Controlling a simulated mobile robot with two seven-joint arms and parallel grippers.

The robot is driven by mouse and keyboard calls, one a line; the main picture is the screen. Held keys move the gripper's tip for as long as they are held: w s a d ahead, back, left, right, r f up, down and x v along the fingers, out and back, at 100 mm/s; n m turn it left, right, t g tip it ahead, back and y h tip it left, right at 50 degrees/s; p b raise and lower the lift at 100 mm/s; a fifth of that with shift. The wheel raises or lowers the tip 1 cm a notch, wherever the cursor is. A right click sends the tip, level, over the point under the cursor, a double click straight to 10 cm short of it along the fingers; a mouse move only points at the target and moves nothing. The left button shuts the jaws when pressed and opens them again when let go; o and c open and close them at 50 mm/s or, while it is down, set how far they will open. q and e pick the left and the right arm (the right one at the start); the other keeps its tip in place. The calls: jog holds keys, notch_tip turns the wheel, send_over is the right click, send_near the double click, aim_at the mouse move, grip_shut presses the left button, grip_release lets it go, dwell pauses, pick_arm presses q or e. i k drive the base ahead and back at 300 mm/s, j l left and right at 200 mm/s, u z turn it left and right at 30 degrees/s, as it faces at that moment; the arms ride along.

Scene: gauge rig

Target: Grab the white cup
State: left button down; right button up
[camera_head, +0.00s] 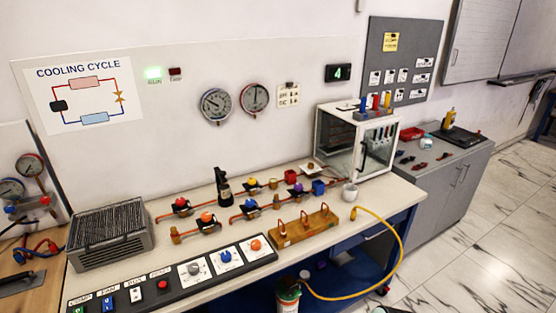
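A white cup (350,193) stands on the bench top near its right end, just in front of the glass-fronted white cabinet. It looks upright, and nothing is seen touching it from above. Neither of my grippers shows in the head view.
The bench (398,200) carries a wooden block (303,228) with metal loops, left of the cup, and a blue cup-like item (319,187) close by. The white cabinet (355,145) stands behind. A yellow hose (399,255) loops off the front edge. A grey cabinet (455,190) stands at right.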

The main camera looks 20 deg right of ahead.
aim_at(350, 193)
jog(key=i+l, duration=0.1)
jog(key=l, duration=0.4)
jog(key=i+l+u, duration=0.15)
jog(key=l, duration=0.85)
